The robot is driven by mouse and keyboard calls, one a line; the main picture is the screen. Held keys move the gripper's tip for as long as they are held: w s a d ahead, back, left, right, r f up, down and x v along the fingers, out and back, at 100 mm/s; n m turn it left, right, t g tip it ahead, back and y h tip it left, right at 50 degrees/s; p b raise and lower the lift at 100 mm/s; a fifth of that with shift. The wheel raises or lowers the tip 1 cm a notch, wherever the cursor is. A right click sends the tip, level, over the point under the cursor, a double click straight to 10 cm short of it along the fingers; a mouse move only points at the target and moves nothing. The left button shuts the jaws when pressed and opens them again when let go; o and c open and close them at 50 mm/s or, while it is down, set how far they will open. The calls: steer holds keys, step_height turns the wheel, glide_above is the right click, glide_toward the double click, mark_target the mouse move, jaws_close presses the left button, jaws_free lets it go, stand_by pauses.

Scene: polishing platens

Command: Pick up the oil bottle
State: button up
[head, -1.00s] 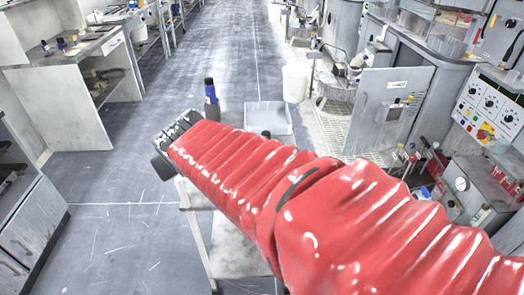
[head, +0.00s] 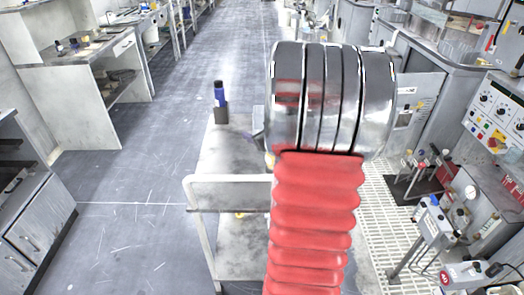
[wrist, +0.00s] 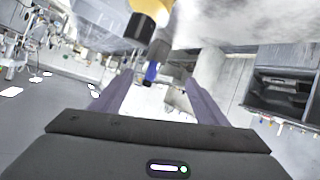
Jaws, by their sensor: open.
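A bottle with a blue body and dark top (head: 219,93) stands upright in the head view, at the far end of a pale cart (head: 235,165). A dark block or holder (head: 219,113) surrounds its base or stands in front of it. I cannot tell from its label whether it is the oil bottle. My gripper (wrist: 160,80) is open in the wrist view. A small blue and dark item (wrist: 151,72) appears between the fingers, apart from them. A yellow and black object (wrist: 145,18) is at the top.
A grey tray (head: 258,122) is partly hidden behind my arm. The cart has a raised white rail (head: 230,179) at its near end. Benches (head: 100,50) stand left, machines (head: 415,100) right. The floor left of the cart (head: 140,160) is clear.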

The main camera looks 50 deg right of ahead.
steer(key=s+d+f+t+y, duration=0.1)
steer(key=s+d+f+y, duration=0.1)
steer(key=s+f, duration=0.4)
step_height(320, 180, down, 2)
steer(key=shift+s+d+f+y, duration=0.2)
steer(key=shift+s+d+y, duration=0.15)
steer(key=shift+d, duration=0.2)
steer(key=shift+x, duration=1.15)
steer(key=shift+w, duration=0.15)
steer(key=shift+d+x, duration=0.2)
steer(key=shift+x, duration=2.3)
steer(key=shift+r, duration=0.1)
steer(key=shift+c, duration=0.5)
